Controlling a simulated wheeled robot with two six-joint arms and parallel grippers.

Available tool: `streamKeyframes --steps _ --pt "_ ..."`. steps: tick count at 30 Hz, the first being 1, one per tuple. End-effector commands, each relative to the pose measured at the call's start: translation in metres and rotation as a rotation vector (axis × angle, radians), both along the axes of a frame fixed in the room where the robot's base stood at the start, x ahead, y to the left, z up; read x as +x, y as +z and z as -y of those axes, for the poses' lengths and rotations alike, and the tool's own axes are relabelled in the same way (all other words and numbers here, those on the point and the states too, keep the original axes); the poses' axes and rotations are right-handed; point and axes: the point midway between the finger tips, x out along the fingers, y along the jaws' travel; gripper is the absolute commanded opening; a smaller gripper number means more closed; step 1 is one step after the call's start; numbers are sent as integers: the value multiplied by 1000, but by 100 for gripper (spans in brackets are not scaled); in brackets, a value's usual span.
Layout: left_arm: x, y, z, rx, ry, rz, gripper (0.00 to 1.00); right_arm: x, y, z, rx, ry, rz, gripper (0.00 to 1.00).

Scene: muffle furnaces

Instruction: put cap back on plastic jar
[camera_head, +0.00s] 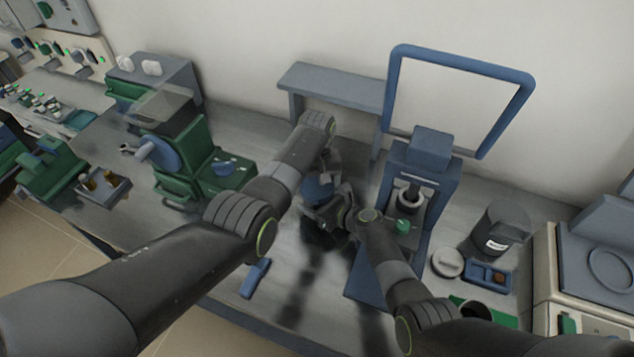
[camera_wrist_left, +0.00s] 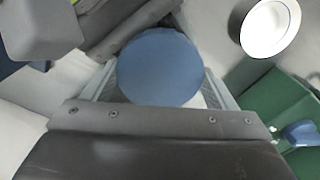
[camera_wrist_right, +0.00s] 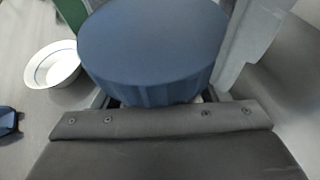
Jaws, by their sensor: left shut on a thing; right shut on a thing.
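The blue, round, ribbed cap (camera_head: 316,188) is near the middle of the bench in the head view, between my two grippers. It fills the space between the fingers in the left wrist view (camera_wrist_left: 160,68) and is large in the right wrist view (camera_wrist_right: 152,45). My left gripper (camera_head: 328,176) is shut on the cap. My right gripper (camera_head: 334,212) comes in just below and is shut on the plastic jar. The jar is almost wholly hidden under the cap; only a pale sliver shows. Whether the cap is seated on it I cannot tell.
A blue press-like stand (camera_head: 425,180) is right of the grippers. A green machine (camera_head: 185,150) stands left. A blue tool (camera_head: 255,278) lies near the front edge. A dark jar (camera_head: 500,230) and blue tray (camera_head: 487,275) are at right. A white bowl (camera_wrist_right: 52,65) shows in the right wrist view.

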Motion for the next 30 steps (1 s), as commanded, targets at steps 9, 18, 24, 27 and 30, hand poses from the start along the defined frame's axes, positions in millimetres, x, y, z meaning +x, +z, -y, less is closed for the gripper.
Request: streamKeyframes --steps 9,18,24,27,30 --pt "0 0 0 0 3 -1 95 0 0 0 -1 -1 0 3" --pt "0 2 0 -1 4 1 100 0 0 0 -1 0 -1 3" --pt "0 26 0 -2 4 3 100 0 0 0 -1 0 -1 3" --pt "0 38 0 -1 4 2 100 0 0 0 -1 0 -1 3" --pt "0 44 0 0 4 1 100 0 0 0 0 0 0 3"
